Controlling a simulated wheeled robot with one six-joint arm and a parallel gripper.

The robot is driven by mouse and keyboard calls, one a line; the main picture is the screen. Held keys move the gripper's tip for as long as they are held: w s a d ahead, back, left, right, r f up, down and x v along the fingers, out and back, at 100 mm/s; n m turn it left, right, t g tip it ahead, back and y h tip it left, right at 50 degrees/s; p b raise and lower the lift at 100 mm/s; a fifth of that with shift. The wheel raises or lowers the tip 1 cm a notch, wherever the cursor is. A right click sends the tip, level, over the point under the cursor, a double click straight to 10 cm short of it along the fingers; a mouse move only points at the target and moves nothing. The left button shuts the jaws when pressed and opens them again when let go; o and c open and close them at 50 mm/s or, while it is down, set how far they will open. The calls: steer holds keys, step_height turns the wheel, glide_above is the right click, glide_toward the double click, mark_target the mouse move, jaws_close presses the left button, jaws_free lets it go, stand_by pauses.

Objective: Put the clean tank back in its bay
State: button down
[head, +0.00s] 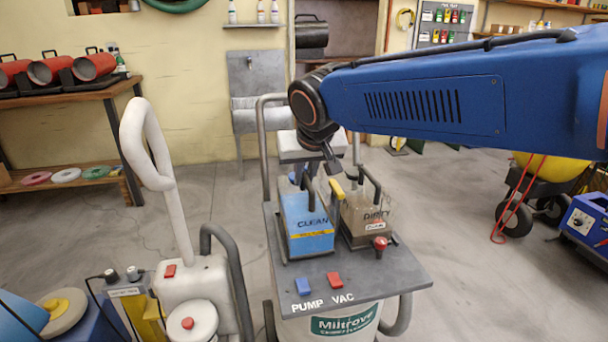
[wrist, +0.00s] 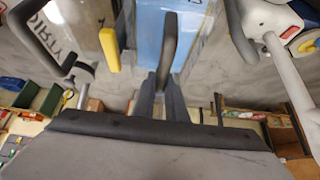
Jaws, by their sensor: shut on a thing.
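The clean tank (head: 308,222) is a blue box lettered CLEAN, with a yellow stripe low on its front and a dark handle on top. It is upright over the left side of the cart's grey deck (head: 400,268); I cannot tell whether it is fully seated in its bay. My gripper (wrist: 165,90) is shut on the tank's dark handle (wrist: 170,45), seen between the fingers in the wrist view. The tank's blue side (wrist: 150,28) shows behind it. In the head view my arm partly hides the handle area.
The brown dirty tank (head: 362,218) stands close on the right, with a yellow latch (head: 337,188) between the tanks. A grey frame rail (head: 264,150) rises at left. PUMP (head: 303,287) and VAC (head: 334,279) switches are in front. A white-handled machine (head: 190,285) stands left.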

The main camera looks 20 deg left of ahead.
steer(key=shift+f, duration=0.15)
steer(key=c, duration=1.7)
jaws_free()
steer(key=shift+f, duration=0.2)
steer(key=v, duration=1.7)
steer(key=d+f+m+h, duration=0.1)
steer(key=d+f, duration=0.4)
steer(key=d, duration=0.9)
steer(key=d+f+m+h, duration=0.15)
steer(key=d+f, duration=0.35)
steer(key=d, duration=0.9)
steer(key=s+d+f+m, duration=0.1)
steer(key=s+d+f, duration=0.3)
steer(key=d+f, duration=0.1)
steer(key=s+d+f+m, duration=0.1)
steer(key=s+d+f, duration=0.3)
steer(key=d+f, duration=0.2)
steer(key=s+d+f+m+h, duration=0.1)
steer(key=s+d+f, duration=0.4)
steer(key=d+f, duration=0.1)
steer(key=shift+f+m+g, duration=0.25)
steer(key=shift+m+g, duration=0.1)
steer(key=shift+g, duration=0.05)
